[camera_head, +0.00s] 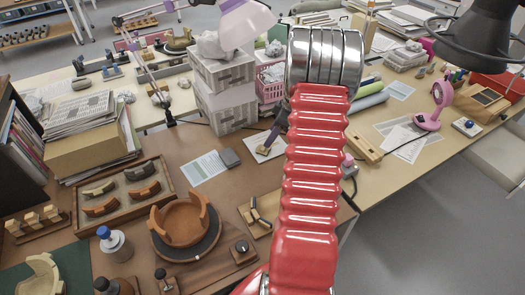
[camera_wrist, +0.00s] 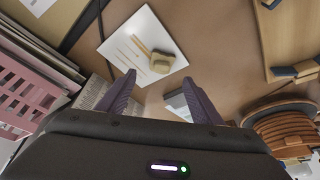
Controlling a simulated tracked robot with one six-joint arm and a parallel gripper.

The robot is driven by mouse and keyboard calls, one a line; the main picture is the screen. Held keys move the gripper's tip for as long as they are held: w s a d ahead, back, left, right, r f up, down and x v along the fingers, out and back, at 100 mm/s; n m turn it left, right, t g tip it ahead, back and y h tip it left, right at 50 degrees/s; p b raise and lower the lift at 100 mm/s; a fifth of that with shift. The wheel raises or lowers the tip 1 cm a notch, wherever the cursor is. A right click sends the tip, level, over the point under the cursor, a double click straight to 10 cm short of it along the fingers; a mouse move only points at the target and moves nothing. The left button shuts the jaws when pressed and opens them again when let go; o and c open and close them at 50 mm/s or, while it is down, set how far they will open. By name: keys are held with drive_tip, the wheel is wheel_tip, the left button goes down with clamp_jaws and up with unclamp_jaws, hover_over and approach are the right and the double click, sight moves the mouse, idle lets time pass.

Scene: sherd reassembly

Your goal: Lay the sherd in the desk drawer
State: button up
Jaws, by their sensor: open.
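My gripper (camera_wrist: 158,76) is open and empty in the wrist view, its two purple-grey fingers apart above the desk. A small tan lump (camera_wrist: 160,62) lies on a white sheet (camera_wrist: 124,46) just beyond the fingertips; I cannot tell whether it is a sherd. Several curved sherds, brown ones (camera_head: 143,191) and an olive one (camera_head: 140,173), lie in a shallow wooden tray (camera_head: 165,172) at the left of the head view. I cannot make out an open desk drawer in either view.
A partly rebuilt brown pot (camera_head: 182,221) stands on a dark turntable at the front left. Stacked grey boxes (camera_head: 222,95) and a pink basket (camera_head: 268,88) stand behind the white sheet. A pink lamp (camera_head: 430,112) is at the right. My red arm hides the middle.

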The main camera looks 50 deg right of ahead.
drive_tip(key=shift+x, duration=1.35)
drive_tip(key=shift+x, duration=2.6)
drive_tip(key=shift+s+a, duration=0.1)
drive_tip(key=c, duration=1.3)
drive_tip(key=shift+o, duration=0.2)
drive_tip(key=shift+r, duration=0.1)
wheel_tip(320, 180, up, 10)
